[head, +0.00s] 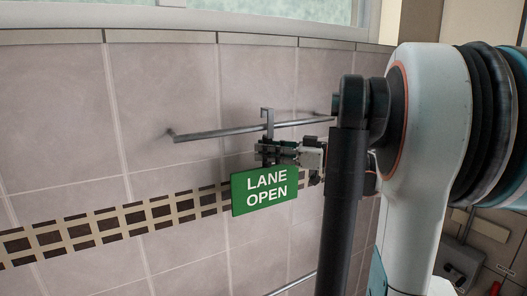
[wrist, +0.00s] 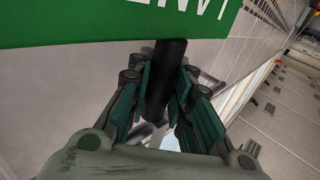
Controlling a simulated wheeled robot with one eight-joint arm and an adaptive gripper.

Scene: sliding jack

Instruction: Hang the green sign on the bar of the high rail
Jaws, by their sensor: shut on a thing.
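The green sign (head: 265,190) reads LANE OPEN and hangs nearly upright below my gripper (head: 272,152). Its grey stem rises above the gripper to a square hook (head: 267,112). The bar of the high rail (head: 215,132) runs along the tiled wall. The hook's top shows above the bar, and the stem crosses in front of it. I cannot tell whether the hook touches the bar. In the wrist view, my gripper (wrist: 164,85) is shut on the sign's dark stem, with the green sign (wrist: 100,22) across the top.
A lower bar (head: 293,284) shows at the bottom of the head view. A window (head: 270,8) sits above the tiled wall (head: 60,110). The wall left of the sign is clear. My own arm covers much of the right side.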

